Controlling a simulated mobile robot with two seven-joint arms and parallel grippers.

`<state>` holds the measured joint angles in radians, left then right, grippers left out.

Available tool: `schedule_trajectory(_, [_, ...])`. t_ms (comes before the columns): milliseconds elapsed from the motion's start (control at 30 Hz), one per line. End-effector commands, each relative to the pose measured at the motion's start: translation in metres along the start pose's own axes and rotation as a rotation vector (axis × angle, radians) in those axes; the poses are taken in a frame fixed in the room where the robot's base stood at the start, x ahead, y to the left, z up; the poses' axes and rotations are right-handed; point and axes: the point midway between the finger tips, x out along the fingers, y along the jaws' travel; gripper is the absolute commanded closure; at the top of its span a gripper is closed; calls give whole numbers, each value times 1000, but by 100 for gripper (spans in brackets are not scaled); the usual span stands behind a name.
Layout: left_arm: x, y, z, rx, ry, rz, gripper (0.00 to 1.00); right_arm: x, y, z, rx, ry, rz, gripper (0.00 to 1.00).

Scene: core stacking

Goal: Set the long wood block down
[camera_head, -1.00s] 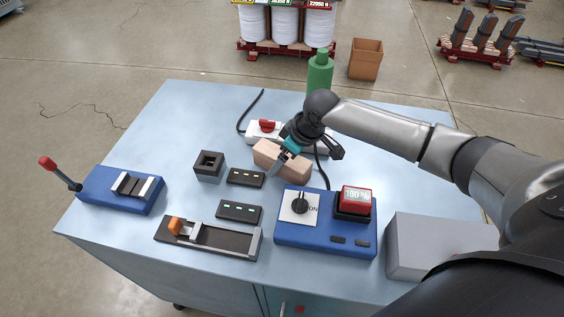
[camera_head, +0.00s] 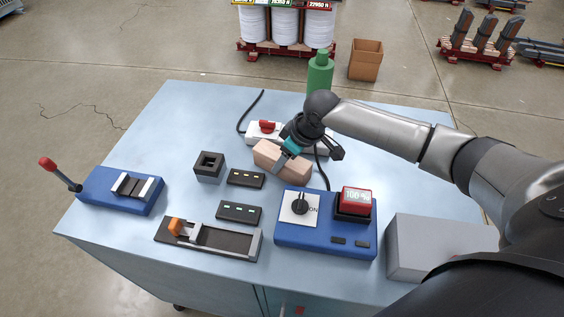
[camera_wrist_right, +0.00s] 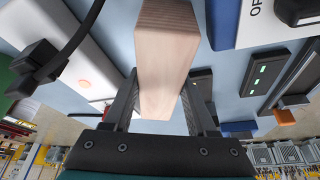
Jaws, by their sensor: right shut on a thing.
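The long wood block (camera_head: 268,154) is pale wood and lies lengthwise over the middle of the table. My left gripper is not in view.
The blue table (camera_head: 190,100) holds a white box with a red switch (camera_head: 266,127), a dark square socket (camera_head: 209,166), two black light strips (camera_head: 246,178), a blue control box (camera_head: 325,238) and a grey box (camera_head: 440,243). A green bottle (camera_head: 320,75) stands at the back.

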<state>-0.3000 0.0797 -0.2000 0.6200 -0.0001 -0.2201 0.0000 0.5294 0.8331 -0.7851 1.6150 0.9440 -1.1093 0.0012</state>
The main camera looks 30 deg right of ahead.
Motion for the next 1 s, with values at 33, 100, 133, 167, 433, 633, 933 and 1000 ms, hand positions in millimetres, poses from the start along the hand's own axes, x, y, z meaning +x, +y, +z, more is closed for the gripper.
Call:
schedule_trajectory(33, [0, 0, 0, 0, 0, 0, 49, 0, 0, 0, 0, -1, 0, 100])
schedule_trajectory(100, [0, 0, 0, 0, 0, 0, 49, 0, 0, 0, 0, 1, 0, 100])
schedule_trajectory(133, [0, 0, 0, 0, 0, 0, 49, 0, 0, 0, 0, 1, 0, 100])
schedule_trajectory(167, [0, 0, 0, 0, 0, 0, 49, 0, 0, 0, 0, 1, 0, 100])
schedule_trajectory(433, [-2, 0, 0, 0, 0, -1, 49, -9, 1, -5, 0, 4, 1, 100])
schedule_trajectory(633, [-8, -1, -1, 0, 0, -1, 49, -38, 1, -17, -2, 6, 2, 100])
schedule_trajectory(933, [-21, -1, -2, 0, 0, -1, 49, -114, 1, -49, -2, 8, 4, 100])
schedule_trajectory(1000, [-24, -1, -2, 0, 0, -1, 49, -131, 1, -56, -2, 7, 4, 100])
